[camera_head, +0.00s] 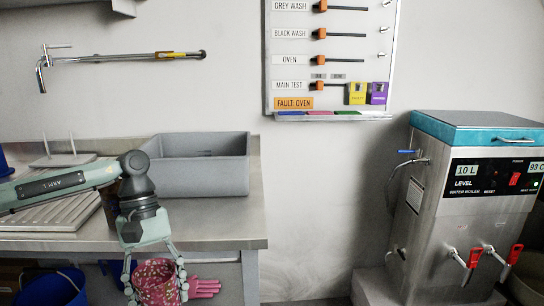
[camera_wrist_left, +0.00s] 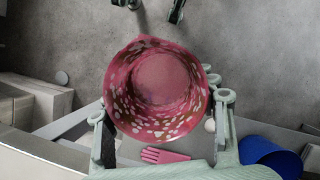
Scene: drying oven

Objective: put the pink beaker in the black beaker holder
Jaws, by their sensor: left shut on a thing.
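The pink beaker (camera_head: 157,283), speckled with pale spots, is held in my left gripper (camera_head: 156,288) in front of the bench's right part, below the level of its top. In the left wrist view the beaker (camera_wrist_left: 160,85) shows its open mouth and looks empty inside. The fingers of my left gripper (camera_wrist_left: 163,115) are closed on it from both sides. I cannot make out the black beaker holder in either view. My right gripper is not in view.
A grey basin (camera_head: 205,180) stands on the metal bench (camera_head: 225,232). A pink glove (camera_head: 204,288) is beside the beaker, and a blue bucket (camera_head: 52,290) is at lower left. A water boiler (camera_head: 435,220) stands at right. The wall between bench and boiler is bare.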

